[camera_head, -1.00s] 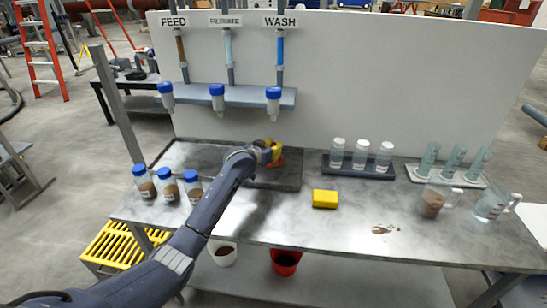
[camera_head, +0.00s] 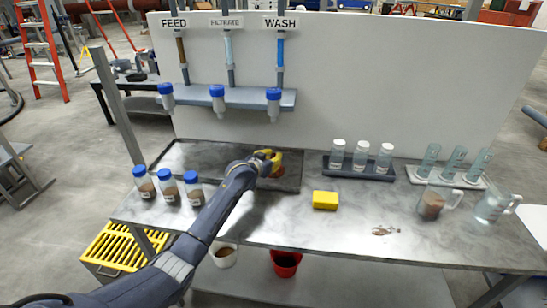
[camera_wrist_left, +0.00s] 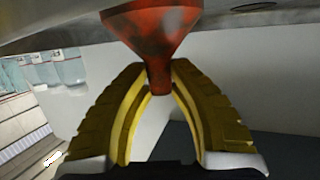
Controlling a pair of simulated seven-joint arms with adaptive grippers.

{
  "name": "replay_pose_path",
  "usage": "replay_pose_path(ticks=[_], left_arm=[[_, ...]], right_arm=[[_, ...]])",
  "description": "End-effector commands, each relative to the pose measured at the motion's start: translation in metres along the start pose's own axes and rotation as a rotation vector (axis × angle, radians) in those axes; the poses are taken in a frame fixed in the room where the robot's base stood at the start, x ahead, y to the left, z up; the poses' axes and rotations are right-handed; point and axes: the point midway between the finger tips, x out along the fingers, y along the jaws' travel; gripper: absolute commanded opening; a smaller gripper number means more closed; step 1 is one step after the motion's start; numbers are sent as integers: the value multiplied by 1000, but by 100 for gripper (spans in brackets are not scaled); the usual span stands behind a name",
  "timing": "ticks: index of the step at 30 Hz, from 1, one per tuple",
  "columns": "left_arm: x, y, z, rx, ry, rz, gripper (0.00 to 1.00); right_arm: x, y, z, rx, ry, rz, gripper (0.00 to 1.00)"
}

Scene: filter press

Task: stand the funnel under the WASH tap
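The red funnel (camera_wrist_left: 155,35) fills the top middle of the left wrist view, its narrow spout between my yellow fingers. My left gripper (camera_wrist_left: 158,85) looks shut on that spout. In the head view my left gripper (camera_head: 272,157) is low over the dark tray (camera_head: 210,150), and the funnel is mostly hidden there. The WASH sign (camera_head: 280,22) is at the top of the white panel, with a blue pipe (camera_head: 280,48) below it. A blue-topped white fitting (camera_head: 273,100) hangs below that pipe, above my gripper in the picture. My right gripper is not in view.
Brown-filled bottles (camera_head: 168,188) stand left of my arm. A bottle rack (camera_head: 357,165), a cylinder stand (camera_head: 450,175) and jugs (camera_head: 490,207) are farther right. The shelf (camera_head: 245,97) juts from the panel.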

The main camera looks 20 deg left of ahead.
Motion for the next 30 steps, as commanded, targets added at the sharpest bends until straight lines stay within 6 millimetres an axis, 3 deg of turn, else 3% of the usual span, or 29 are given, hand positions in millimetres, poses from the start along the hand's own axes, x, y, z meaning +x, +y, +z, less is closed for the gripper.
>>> replay_pose_path(ticks=[6, 17, 30], left_arm=[[0, 0, 0, 0, -1, 0, 43], [-3, 0, -2, 2, -2, -1, 43], [-63, -1, -3, 2, 0, -1, 43]], right_arm=[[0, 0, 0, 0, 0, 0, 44], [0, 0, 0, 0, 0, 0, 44], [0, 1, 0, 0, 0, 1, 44]])
